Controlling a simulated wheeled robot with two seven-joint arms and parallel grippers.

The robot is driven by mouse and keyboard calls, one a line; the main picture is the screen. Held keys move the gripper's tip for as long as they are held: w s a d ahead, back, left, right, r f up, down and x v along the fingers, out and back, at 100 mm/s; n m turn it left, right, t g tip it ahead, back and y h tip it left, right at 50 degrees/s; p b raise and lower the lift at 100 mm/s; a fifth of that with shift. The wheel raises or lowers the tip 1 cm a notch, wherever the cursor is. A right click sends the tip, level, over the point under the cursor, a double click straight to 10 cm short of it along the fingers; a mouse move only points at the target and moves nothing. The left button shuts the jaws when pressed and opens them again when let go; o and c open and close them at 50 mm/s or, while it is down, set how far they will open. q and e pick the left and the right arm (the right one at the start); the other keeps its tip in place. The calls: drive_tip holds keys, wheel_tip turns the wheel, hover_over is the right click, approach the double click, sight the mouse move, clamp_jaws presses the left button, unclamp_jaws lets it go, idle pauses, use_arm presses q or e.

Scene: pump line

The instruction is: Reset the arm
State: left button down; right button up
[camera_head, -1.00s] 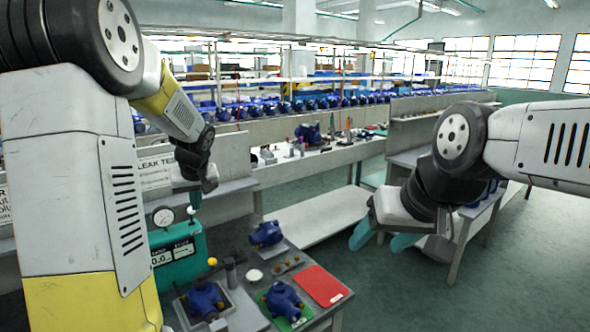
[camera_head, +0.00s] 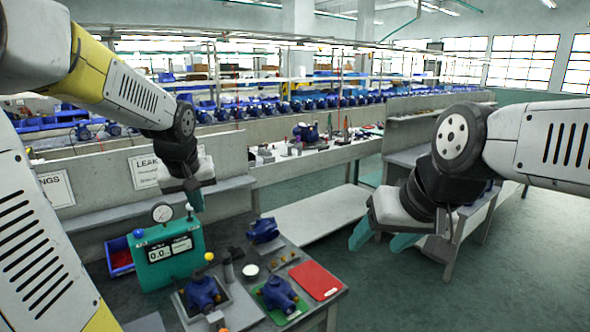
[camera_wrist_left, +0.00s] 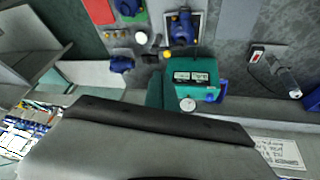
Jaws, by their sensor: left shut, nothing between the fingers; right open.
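My left gripper (camera_head: 196,200) is raised above the back of the workbench, over the teal leak tester (camera_head: 163,258). Its fingers are shut and empty. In the left wrist view the grey gripper body fills the lower middle, with a teal finger (camera_wrist_left: 155,90) beside the leak tester (camera_wrist_left: 193,76). My right gripper (camera_head: 385,240) is open and empty, held out over the floor to the right of the bench.
On the bench are a blue pump in a tray (camera_head: 203,293), a pump on a green mat (camera_head: 278,295), another blue pump (camera_head: 263,230) and a red mat (camera_head: 314,280). A blue bin (camera_head: 119,258) stands left of the tester.

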use_arm(q)
drive_tip(key=s+d+r+m+h, duration=0.1)
drive_tip(key=s+d, duration=0.3)
drive_tip(key=s, duration=0.5)
drive_tip(key=s+d+r+m+h, duration=0.1)
drive_tip(key=s+d+m, duration=0.2)
drive_tip(key=s, duration=0.6)
drive_tip(key=shift+s+d+r+t+h, duration=0.2)
drive_tip(key=shift+d+r+t+h, duration=0.2)
drive_tip(key=shift+d, duration=0.45)
